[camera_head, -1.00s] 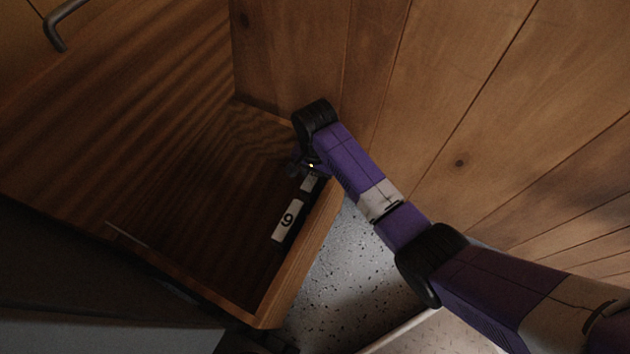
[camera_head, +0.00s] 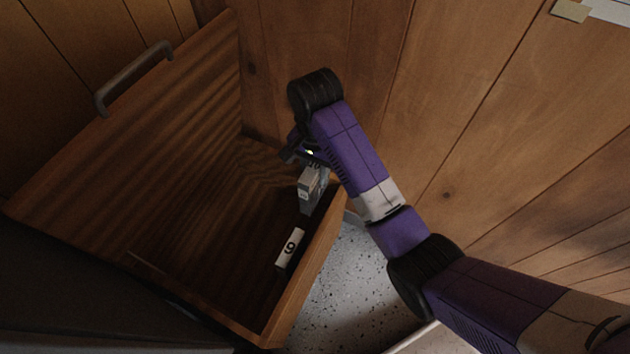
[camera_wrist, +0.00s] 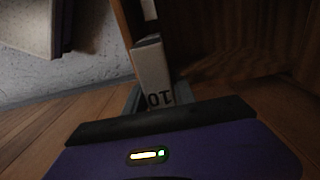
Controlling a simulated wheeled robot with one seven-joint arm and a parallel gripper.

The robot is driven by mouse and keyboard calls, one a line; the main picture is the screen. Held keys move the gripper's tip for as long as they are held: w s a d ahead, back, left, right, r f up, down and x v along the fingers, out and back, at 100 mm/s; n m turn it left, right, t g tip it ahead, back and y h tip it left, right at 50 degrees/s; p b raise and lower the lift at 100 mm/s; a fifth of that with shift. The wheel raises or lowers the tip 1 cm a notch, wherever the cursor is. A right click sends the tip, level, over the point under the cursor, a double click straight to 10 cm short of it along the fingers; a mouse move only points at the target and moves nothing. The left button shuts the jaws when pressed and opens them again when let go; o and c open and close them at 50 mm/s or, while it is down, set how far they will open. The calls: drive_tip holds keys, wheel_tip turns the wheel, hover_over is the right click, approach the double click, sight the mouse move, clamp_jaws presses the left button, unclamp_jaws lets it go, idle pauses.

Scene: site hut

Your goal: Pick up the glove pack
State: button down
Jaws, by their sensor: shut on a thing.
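A small pale grey box with a white face (camera_head: 312,188), which I take for the glove pack, hangs below my gripper (camera_head: 308,168) at the back right corner of an open wooden drawer (camera_head: 305,280). In the wrist view the box (camera_wrist: 152,68) shows a "10" marking, seen upside down, between the two grey fingers of my gripper (camera_wrist: 156,96). My gripper is shut on it. Its upper end is partly hidden by the gripper, and I cannot tell whether its lower end is clear of the drawer floor.
A white card marked 9 or 6 (camera_head: 290,248) is at the drawer's right inner side. The rest of the drawer floor is bare. A plank wall (camera_head: 470,110) stands close behind and right of the arm. Speckled floor (camera_head: 345,265) shows beside the drawer.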

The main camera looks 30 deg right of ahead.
wheel_tip(320, 180, up, 8)
drive_tip(key=p, duration=0.6)
drive_tip(key=n, duration=0.5)
drive_tip(key=shift+w+f, duration=0.3)
drive_tip(key=shift+f, duration=0.1)
drive_tip(key=n, duration=0.1)
drive_tip(key=f+n, duration=0.1)
drive_tip(key=n, duration=0.3)
drive_tip(key=shift+w+f, duration=0.2)
drive_tip(key=shift+w, duration=0.1)
drive_tip(key=shift+n+p, duration=0.4)
drive_tip(key=shift+p, duration=0.05)
drive_tip(key=s+r+p, duration=0.9)
drive_tip(key=p, duration=0.3)
